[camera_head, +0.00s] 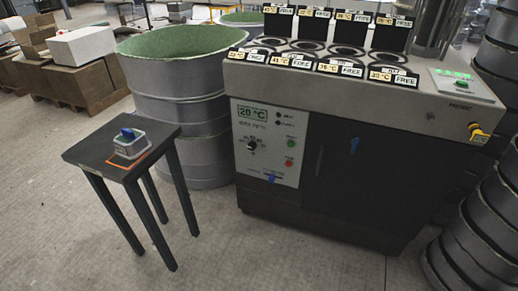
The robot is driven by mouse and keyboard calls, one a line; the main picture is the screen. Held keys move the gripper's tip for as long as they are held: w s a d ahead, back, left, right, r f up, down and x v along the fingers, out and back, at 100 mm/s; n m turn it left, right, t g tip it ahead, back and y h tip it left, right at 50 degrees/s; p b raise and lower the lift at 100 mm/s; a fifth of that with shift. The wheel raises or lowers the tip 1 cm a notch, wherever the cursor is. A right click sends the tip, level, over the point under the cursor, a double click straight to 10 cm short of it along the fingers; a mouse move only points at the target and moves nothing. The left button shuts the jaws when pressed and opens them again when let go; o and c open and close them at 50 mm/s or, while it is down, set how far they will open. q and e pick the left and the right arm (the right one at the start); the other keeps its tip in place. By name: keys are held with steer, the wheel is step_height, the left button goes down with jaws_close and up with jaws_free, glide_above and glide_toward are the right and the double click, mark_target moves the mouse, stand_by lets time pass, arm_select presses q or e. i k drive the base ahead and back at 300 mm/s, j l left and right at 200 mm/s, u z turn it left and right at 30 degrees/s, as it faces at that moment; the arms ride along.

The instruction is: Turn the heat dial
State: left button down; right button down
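The heat dial (252,145) is a small dark knob with a white pointer mark on the light control panel (265,165) at the front left of a grey machine (330,88). Markings run around its upper right side. A green display (252,113) above it reads what looks like 20 °C. A green button (291,143) and a red button (289,162) sit to the right of the dial. Neither of my grippers shows in the head view.
A small black table (88,152) at the left holds a blue-and-grey object (129,144) beside an orange outline. A large grey drum (180,90) stands between table and machine. Stacked grey rings (475,240) stand at the right. The floor in front is clear.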

mark_target(251, 146)
steer(key=i+l, duration=0.25)
steer(key=i, duration=0.15)
steer(key=i+l+z, duration=0.1)
steer(key=i+l, duration=0.35)
steer(key=i, duration=0.3)
